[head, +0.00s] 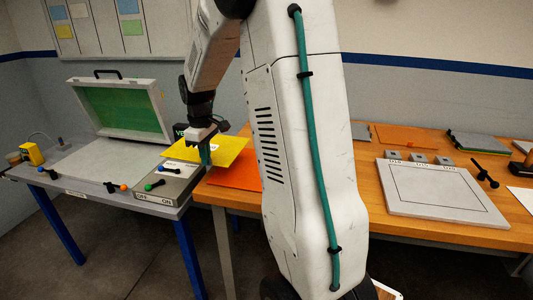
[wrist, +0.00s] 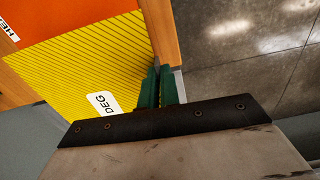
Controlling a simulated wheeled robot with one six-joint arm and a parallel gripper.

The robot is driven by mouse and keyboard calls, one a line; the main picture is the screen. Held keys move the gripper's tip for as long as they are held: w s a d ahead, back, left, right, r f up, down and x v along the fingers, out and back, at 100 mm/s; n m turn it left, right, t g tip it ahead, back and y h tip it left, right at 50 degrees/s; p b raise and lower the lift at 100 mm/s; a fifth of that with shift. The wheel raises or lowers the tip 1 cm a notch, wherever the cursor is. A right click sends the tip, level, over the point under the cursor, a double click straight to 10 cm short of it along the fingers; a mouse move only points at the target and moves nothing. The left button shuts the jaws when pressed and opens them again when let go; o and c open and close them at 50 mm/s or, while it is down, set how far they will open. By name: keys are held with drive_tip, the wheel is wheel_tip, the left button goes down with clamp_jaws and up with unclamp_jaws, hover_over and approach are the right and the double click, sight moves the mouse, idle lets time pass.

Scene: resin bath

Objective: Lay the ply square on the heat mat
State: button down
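The ply square (head: 228,146) is a thin yellow sheet with dark diagonal lines. In the wrist view it (wrist: 85,65) carries a white label reading "DEG". My gripper (head: 205,155) has its green fingers (wrist: 160,88) close together at the sheet's edge, shut on it. The sheet appears raised above the table. The orange heat mat (head: 233,174) lies on the wooden table's left end, below and partly hidden by the sheet. In the wrist view the orange mat (wrist: 60,18) shows beyond the sheet, with a partly cut-off white label.
A grey table (head: 85,162) on the left holds an open green-lined case (head: 125,108) and a switch box (head: 165,190). Right on the wooden table are a framed white board (head: 440,190), small blocks and another orange sheet (head: 395,137). My arm hides the table's middle.

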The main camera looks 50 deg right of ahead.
drive_tip(key=s+d+r, duration=0.1)
drive_tip(key=s+d, duration=0.4)
drive_tip(key=s, duration=0.3)
drive_tip(key=s+d, duration=0.5)
drive_tip(key=s, duration=0.3)
drive_tip(key=shift+r+n, duration=0.3)
drive_tip(key=shift+r, duration=0.05)
drive_tip(key=shift+f, duration=0.1)
drive_tip(key=shift+w+f, duration=0.1)
drive_tip(key=shift+f, duration=2.4)
drive_tip(key=shift+f, duration=2.4)
